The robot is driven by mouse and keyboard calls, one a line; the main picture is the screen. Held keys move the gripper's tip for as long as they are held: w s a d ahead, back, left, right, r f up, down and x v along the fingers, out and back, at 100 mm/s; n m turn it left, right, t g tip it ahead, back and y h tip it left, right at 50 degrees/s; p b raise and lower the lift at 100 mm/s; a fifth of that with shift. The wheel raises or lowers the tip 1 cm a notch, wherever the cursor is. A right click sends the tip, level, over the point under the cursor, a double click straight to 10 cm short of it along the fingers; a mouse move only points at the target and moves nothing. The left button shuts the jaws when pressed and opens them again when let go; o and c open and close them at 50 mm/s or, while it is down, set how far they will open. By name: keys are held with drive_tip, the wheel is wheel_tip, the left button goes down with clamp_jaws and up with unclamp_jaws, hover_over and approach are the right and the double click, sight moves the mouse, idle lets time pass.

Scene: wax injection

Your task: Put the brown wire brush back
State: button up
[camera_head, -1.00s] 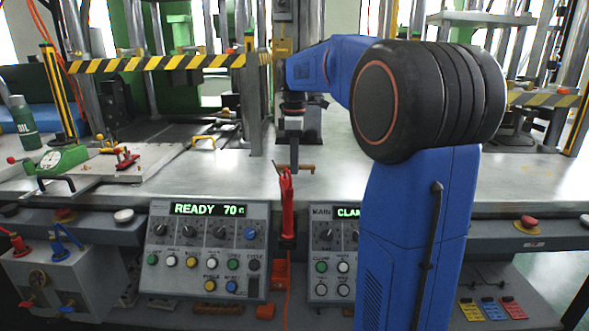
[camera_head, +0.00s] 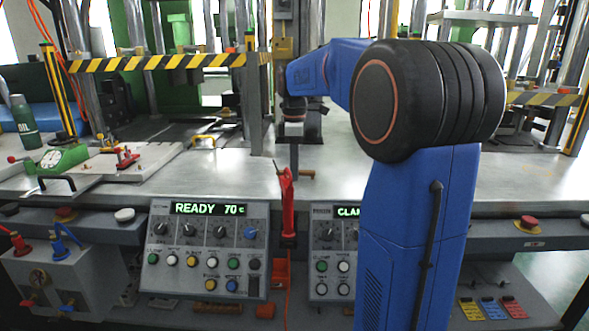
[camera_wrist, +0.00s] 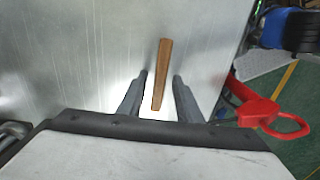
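The brown wire brush (camera_wrist: 162,75) shows in the wrist view as a narrow brown bar on the metal tabletop. My gripper (camera_wrist: 158,82) has one finger on each side of it, with a visible gap on both sides. It is open and holds nothing. In the head view my gripper (camera_head: 294,168) points down near the front of the table. A small brown part of the brush (camera_head: 307,173) shows just right of the fingers; the rest is hidden behind them. The brush's bristles cannot be made out.
A red hooked tool (camera_head: 288,205) with an orange cord hangs at the table's front edge, close to my gripper; it also shows in the wrist view (camera_wrist: 262,112). A control panel (camera_head: 208,250) stands below left. The tabletop right of my gripper is clear.

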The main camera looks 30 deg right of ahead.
wheel_tip(320, 180, up, 12)
idle(0.5)
drive_tip(key=shift+a, duration=0.1)
idle(0.4)
